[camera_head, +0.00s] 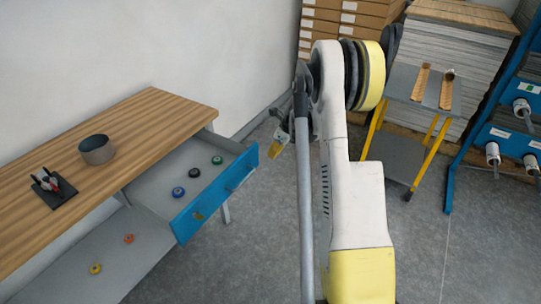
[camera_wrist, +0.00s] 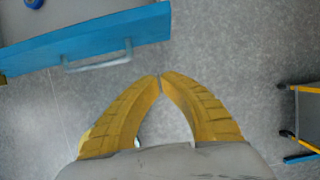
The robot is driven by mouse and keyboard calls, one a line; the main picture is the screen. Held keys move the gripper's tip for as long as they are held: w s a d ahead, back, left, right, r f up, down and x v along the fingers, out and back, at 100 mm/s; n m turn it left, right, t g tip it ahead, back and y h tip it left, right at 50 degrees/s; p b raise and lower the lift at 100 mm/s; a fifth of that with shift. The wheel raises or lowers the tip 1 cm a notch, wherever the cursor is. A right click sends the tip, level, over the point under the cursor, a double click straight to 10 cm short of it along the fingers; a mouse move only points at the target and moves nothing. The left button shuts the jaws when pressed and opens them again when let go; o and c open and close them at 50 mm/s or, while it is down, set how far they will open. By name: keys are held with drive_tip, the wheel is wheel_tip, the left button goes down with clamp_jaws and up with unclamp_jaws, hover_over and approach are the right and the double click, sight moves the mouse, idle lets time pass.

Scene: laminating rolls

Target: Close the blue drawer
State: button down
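The blue drawer (camera_head: 217,192) is pulled out from under the wooden-topped table. Green, black and blue round pieces lie inside it. Its blue front, with a metal handle (camera_wrist: 97,63), also shows at the upper left of the wrist view. My gripper (camera_head: 275,150) is beyond the right end of the drawer front in the head view, partly hidden by my arm. In the wrist view its yellow fingers (camera_wrist: 159,77) meet at the tips with nothing between them. They are outside the drawer, apart from the front and handle.
The wooden tabletop (camera_head: 120,125) holds a dark round container (camera_head: 97,149) and a pen stand (camera_head: 53,187). Orange and yellow pieces lie on the lower shelf (camera_head: 110,265). A yellow-legged cart (camera_head: 405,160) stands to the right. Grey floor lies clear before the drawer.

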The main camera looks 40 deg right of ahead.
drive_tip(key=w+a+f+b, duration=0.2)
drive_tip(key=w+f+b, duration=0.1)
drive_tip(key=w+f, duration=0.3)
drive_tip(key=shift+f+b, duration=0.25)
drive_tip(key=shift+b, duration=0.15)
drive_tip(key=shift+w+a, duration=0.15)
